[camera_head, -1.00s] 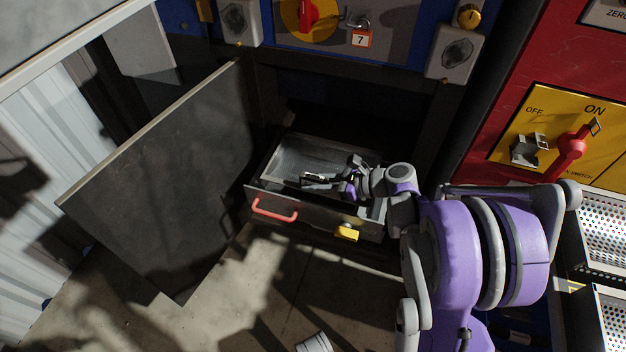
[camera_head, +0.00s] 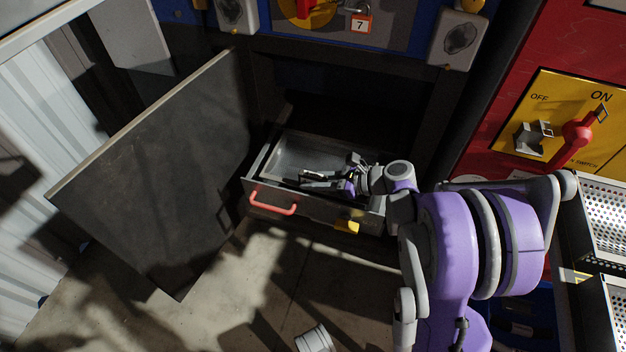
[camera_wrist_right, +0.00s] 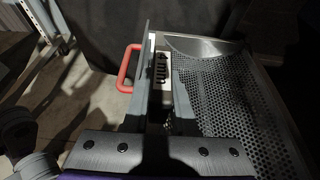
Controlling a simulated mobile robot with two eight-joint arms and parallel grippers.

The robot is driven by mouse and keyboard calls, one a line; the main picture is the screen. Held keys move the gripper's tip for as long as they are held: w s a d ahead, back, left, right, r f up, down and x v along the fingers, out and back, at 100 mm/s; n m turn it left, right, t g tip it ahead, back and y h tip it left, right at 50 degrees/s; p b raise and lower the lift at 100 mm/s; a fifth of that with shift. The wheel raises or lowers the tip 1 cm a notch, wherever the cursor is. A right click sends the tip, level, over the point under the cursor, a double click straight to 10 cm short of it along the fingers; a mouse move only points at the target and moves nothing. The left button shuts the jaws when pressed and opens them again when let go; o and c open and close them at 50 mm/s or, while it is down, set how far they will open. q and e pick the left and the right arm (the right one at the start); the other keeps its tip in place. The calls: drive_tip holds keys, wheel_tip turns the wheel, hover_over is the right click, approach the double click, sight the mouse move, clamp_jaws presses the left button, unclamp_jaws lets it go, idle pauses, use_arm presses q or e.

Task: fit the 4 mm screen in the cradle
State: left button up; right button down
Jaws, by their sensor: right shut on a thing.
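A grey perforated screen (camera_head: 310,155) is in the open drawer-like cradle (camera_head: 314,211), which has a red handle. In the right wrist view the screen (camera_wrist_right: 228,105) lies to the right of the fingers, with a smooth metal strip at its far end. My left gripper is out of view.
A dark open door panel (camera_head: 150,170) stands left of the cradle. A yellow block (camera_head: 347,227) is on the cradle's front. Perforated bins (camera_head: 604,215) stand at the right, below a red switch handle (camera_head: 577,143).

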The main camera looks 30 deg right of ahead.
idle(0.3)
drive_tip(key=c, duration=0.6)
unclamp_jaws()
drive_tip(key=shift+c, duration=0.2)
drive_tip(key=p+v, duration=0.2)
drive_tip(key=v, duration=0.8)
drive_tip(key=shift+s+d+r+p, duration=0.2)
drive_tip(key=shift+s+d+p, duration=0.05)
drive_tip(key=shift+s+p, duration=0.05)
